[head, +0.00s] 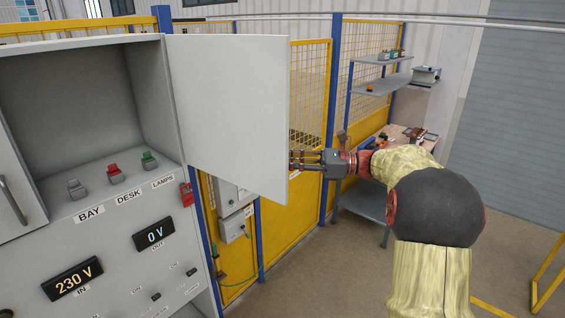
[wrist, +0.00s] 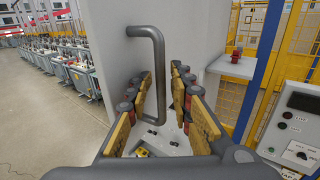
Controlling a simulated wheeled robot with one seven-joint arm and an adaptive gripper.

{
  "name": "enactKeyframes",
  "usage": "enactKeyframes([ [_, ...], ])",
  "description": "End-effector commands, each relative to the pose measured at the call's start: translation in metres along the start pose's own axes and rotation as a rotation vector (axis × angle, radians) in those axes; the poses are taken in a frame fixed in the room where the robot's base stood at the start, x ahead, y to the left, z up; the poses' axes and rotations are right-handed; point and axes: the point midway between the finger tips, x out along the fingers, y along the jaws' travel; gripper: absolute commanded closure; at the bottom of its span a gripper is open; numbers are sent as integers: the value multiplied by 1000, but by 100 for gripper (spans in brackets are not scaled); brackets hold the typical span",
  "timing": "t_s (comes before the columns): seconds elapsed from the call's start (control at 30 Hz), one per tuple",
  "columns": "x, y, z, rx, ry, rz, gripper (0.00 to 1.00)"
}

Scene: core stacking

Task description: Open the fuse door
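The grey fuse door (head: 228,105) stands swung wide open on the right side of the cabinet, and its inner face shows in the head view. In the wrist view the door's outer face (wrist: 112,60) carries a dark bar handle (wrist: 155,60). My gripper (head: 296,160) is at the door's free edge, partly hidden behind it in the head view. In the wrist view my gripper's fingers (wrist: 165,88) are apart, with the lower end of the handle showing between them. I cannot tell if a finger touches the handle.
The open compartment holds a grey switch (head: 76,188), a red switch (head: 116,173) and a green switch (head: 149,160). Another door handle (head: 13,200) is at the far left. Yellow fencing (head: 310,90) and a shelf (head: 375,86) stand behind. The floor at right is mostly clear.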

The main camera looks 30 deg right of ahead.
Motion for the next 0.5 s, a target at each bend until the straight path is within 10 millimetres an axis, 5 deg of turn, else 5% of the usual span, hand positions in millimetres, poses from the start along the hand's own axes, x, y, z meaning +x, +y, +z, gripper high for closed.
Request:
enactKeyframes([
  [0.27,-7,0,0,-1,-1,-1,78],
  [0.5,-49,-1,0,-2,0,-4,78],
])
